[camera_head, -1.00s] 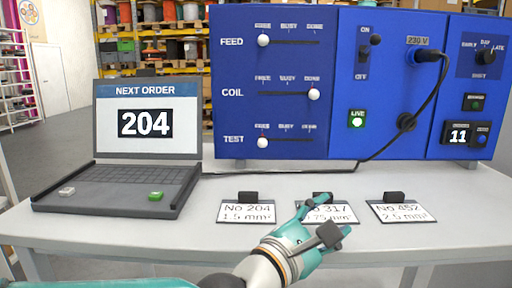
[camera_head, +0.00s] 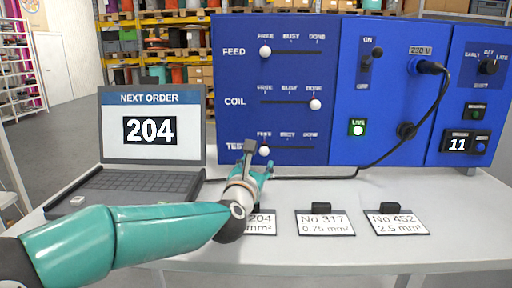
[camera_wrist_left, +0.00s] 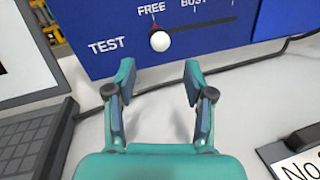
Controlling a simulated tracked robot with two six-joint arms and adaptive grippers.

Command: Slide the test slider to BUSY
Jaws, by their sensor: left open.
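The test slider's white knob (camera_head: 264,151) is at the left end of its slot, under FREE, in the bottom row of the blue panel (camera_head: 290,120). In the left wrist view the knob (camera_wrist_left: 160,41) sits just beyond the fingertips, centred between them and under FREE. The slot runs right from it towards BUSY. My left gripper (camera_head: 256,157) is open and empty in front of the knob, not visibly touching it. In the left wrist view its two fingers (camera_wrist_left: 158,75) stand apart. In the head view it partly covers the TEST label. My right gripper is not in view.
The feed knob (camera_head: 265,51) is at FREE and the coil knob (camera_head: 315,104) at DONE. A laptop (camera_head: 150,140) showing 204 stands to the left. Cards (camera_head: 325,223) lie on the table. A black cable (camera_head: 330,178) runs along the panel's foot.

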